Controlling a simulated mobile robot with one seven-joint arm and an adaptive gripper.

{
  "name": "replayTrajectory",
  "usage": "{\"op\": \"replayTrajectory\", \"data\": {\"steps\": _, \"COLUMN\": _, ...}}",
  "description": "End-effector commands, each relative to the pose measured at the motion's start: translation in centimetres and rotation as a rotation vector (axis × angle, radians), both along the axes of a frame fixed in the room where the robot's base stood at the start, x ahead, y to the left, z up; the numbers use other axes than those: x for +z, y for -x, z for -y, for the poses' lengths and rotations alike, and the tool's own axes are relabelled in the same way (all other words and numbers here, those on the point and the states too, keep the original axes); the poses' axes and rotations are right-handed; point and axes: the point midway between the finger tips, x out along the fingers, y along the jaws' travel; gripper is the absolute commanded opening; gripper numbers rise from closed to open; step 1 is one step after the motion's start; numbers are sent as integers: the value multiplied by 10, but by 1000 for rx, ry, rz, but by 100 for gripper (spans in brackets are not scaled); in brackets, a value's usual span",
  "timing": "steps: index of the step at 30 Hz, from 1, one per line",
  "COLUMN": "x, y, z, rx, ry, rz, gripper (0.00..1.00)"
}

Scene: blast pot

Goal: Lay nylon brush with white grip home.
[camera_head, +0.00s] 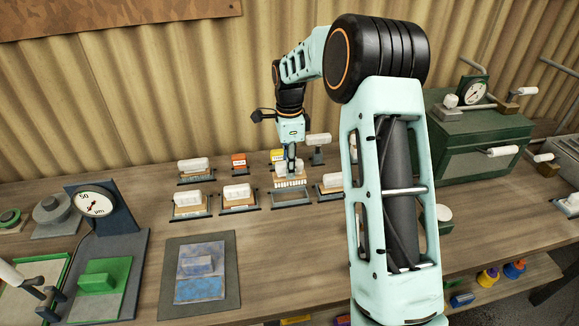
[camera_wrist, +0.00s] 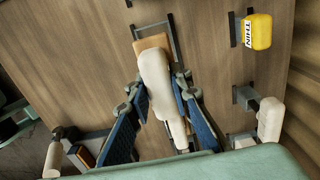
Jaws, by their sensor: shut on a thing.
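My gripper (camera_head: 291,165) is shut on a brush (camera_head: 292,182) with a white grip and pale bristles. It holds the brush above the row of holders on the bench. In the wrist view the white grip (camera_wrist: 157,82) lies between the two fingers (camera_wrist: 158,90), with a tan wooden block at its far end. An empty dark holder frame (camera_head: 291,198) lies just in front of the held brush in the head view. A dark frame (camera_wrist: 173,40) also shows beyond the block in the wrist view. The bristle material cannot be told for sure.
Other white-gripped brushes sit in holders to the left (camera_head: 190,200), beside it (camera_head: 238,194) and to the right (camera_head: 330,182). An orange block (camera_head: 239,160) and a yellow block (camera_head: 277,156) stand behind. A green cabinet (camera_head: 478,135) is right. A blue-grey panel (camera_head: 201,270) lies front left.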

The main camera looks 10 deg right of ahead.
Motion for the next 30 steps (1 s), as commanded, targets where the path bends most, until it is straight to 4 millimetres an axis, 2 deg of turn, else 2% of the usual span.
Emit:
{"op": "replayTrajectory", "data": {"steps": 7, "x": 0, "y": 0, "z": 0, "rx": 1, "ry": 1, "rz": 1, "gripper": 0}}
{"op": "replayTrajectory", "data": {"steps": 21, "x": -42, "y": 0, "z": 0, "rx": 1, "ry": 0, "rz": -1, "gripper": 0}}
{"op": "replayTrajectory", "data": {"steps": 30, "x": -44, "y": 0, "z": 0, "rx": 1, "ry": 0, "rz": 0, "gripper": 0}}
